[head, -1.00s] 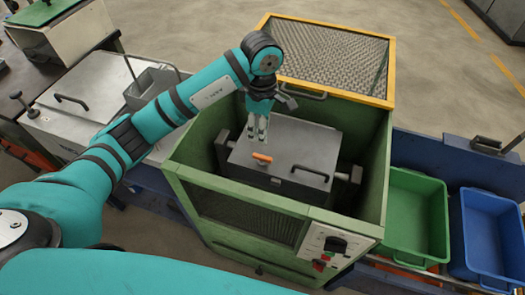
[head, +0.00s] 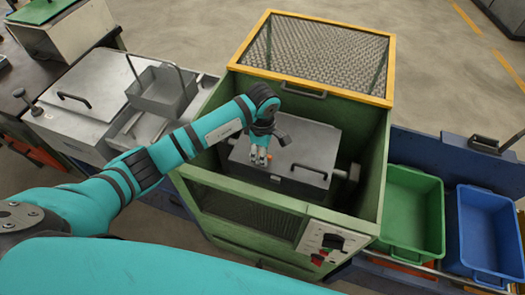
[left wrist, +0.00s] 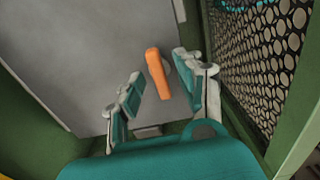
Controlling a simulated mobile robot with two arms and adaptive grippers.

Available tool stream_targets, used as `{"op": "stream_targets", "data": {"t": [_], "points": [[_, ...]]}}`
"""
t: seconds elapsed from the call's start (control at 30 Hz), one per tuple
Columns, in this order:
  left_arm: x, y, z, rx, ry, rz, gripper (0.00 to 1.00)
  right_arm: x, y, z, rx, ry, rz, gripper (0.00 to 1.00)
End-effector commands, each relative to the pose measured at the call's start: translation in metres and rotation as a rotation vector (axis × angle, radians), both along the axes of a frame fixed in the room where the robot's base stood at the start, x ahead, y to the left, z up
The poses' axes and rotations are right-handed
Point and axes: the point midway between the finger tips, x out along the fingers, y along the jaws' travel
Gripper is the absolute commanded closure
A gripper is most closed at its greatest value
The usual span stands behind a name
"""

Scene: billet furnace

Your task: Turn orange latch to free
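The orange latch (left wrist: 157,73) is a short bar on the grey lid (left wrist: 85,60) of the box inside the green furnace housing. In the head view the latch is mostly hidden by my left gripper (head: 260,158), which points down over it. In the left wrist view the open fingers of my left gripper (left wrist: 160,88) stand on either side of the latch, with gaps and no visible contact. The grey lid also shows in the head view (head: 310,145) with a black handle (head: 309,168). My right gripper is not in view.
The green housing (head: 375,185) walls surround the box closely. Its yellow-framed mesh cover (head: 320,55) stands open at the back. A control panel (head: 328,240) is at the front. A green bin (head: 413,210) and a blue bin (head: 490,230) stand to the right.

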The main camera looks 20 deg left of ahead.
Motion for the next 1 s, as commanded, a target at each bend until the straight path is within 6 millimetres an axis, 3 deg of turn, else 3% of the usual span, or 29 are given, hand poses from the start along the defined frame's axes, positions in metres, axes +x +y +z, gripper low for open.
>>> {"op": "stream_targets", "data": {"t": [0.03,0.3,0.67,1.0], "points": [[0.000,0.000,0.000,0.000,0.000,0.000,0.69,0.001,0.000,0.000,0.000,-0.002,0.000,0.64],[0.000,0.000,0.001,0.000,-0.001,0.000,1.00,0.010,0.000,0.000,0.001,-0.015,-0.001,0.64],[0.001,0.000,0.001,0.001,-0.002,0.024,1.00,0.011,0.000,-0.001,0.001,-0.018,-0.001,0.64],[0.001,0.001,-0.001,0.001,-0.003,0.217,1.00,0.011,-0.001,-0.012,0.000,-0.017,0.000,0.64]]}}
